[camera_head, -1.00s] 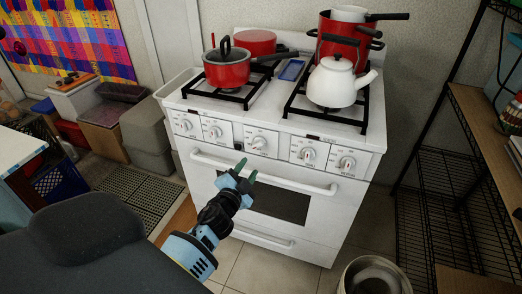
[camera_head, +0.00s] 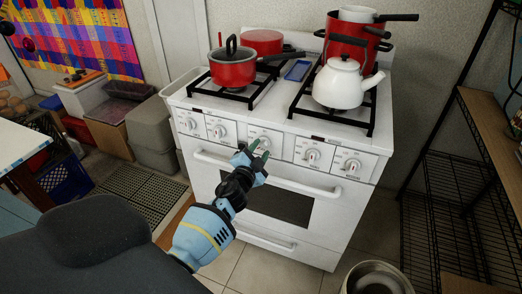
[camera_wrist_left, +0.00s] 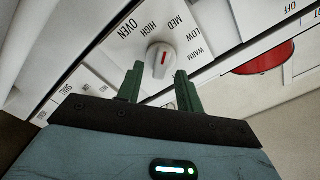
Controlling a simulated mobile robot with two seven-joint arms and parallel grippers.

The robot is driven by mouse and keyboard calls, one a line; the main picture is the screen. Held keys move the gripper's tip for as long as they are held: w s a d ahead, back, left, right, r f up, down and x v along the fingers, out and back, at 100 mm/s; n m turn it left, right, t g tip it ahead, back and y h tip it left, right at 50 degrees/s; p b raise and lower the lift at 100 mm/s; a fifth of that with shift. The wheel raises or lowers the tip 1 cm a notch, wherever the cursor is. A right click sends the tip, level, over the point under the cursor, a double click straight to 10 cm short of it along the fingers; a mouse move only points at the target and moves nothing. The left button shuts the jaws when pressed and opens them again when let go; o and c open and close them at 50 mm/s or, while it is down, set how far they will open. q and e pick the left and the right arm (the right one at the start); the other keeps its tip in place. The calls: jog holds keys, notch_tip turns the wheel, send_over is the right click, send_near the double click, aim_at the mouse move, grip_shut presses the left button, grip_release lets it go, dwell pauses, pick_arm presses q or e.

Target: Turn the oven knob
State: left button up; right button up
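The white oven knob (camera_wrist_left: 161,57) has a red mark and is ringed by the labels OVEN, HIGH, MED, LOW and WARM in the left wrist view. In the head view it is the middle knob (camera_head: 264,141) on the front panel of the white stove (camera_head: 330,210), partly covered by my gripper. My left gripper (camera_head: 259,151) is open just in front of and below this knob. In the left wrist view its two green fingers (camera_wrist_left: 158,76) stand apart with nothing between them, and the knob is just beyond their tips. My right gripper is not in view.
Other knobs (camera_head: 311,156) flank the middle one. The oven handle (camera_head: 315,188) runs under the panel, close to my left gripper. A white kettle (camera_head: 338,85) and red pots (camera_head: 232,70) stand on top. A metal bin (camera_head: 378,276) is at the lower right.

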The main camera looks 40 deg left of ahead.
pick_arm(q)
jog(key=shift+w+a, duration=0.15)
jog(key=shift+w, duration=0.3)
grip_shut()
